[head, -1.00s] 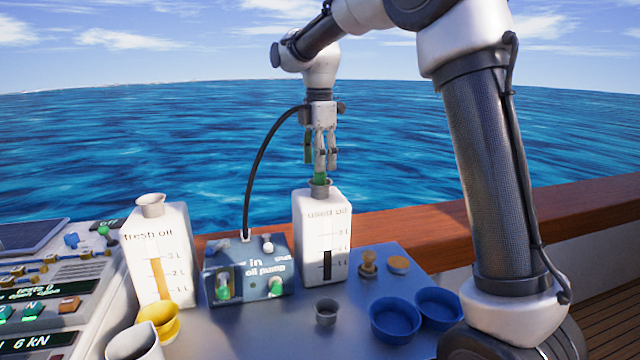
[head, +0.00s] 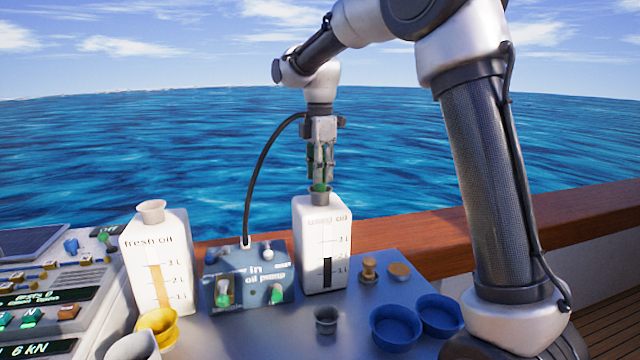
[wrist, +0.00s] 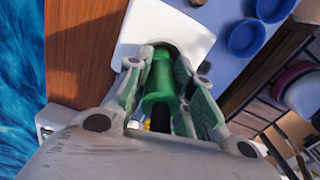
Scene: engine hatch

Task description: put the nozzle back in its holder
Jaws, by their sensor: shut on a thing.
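The green nozzle (head: 320,188) is held upright in my gripper (head: 321,178), at the mouth of the white used oil container (head: 323,250). Its lower end seems to be in or just over the grey neck; I cannot tell how deep. In the wrist view my gripper (wrist: 168,95) is shut around the green nozzle (wrist: 160,82), with a finger on each side. A black hose (head: 262,165) arches from the blue oil pump (head: 250,262) up to my gripper. I cannot tell which part is the nozzle's holder.
The fresh oil container (head: 160,260) stands left of the pump, with a yellow funnel (head: 158,325) in front. A small grey cup (head: 326,320) and blue bowls (head: 395,326) stand on the blue table. A wooden rail (head: 420,228) runs behind. Control panels fill the left edge.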

